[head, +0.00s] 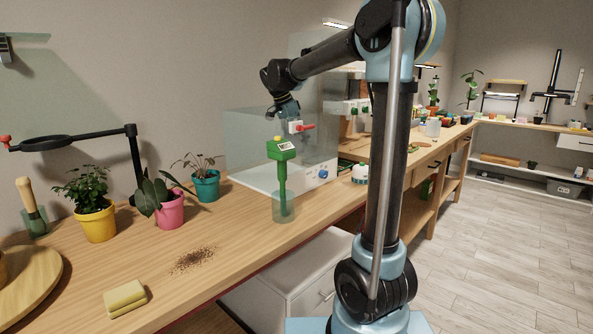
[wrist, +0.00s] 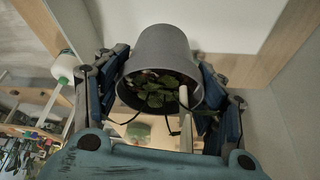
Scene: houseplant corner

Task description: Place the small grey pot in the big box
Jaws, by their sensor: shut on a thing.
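The small grey pot (wrist: 165,50) is between the fingers of my gripper (wrist: 165,88) in the wrist view. My gripper is shut on its sides. The pot's mouth faces the camera, with green leaves and a pale stick showing in it. In the head view my gripper (head: 286,108) hangs above the workbench, in front of a large clear case (head: 240,140) with a white base. I cannot make out the pot there. The clear case is the biggest box-like thing near my gripper; I cannot tell whether it is the big box.
A green-handled tool (head: 281,150) stands in a clear cup (head: 284,207) below my gripper. Potted plants in yellow (head: 98,225), pink (head: 170,211) and teal (head: 206,187) pots stand left. A sponge (head: 124,299) and spilled soil (head: 194,260) lie on the bench.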

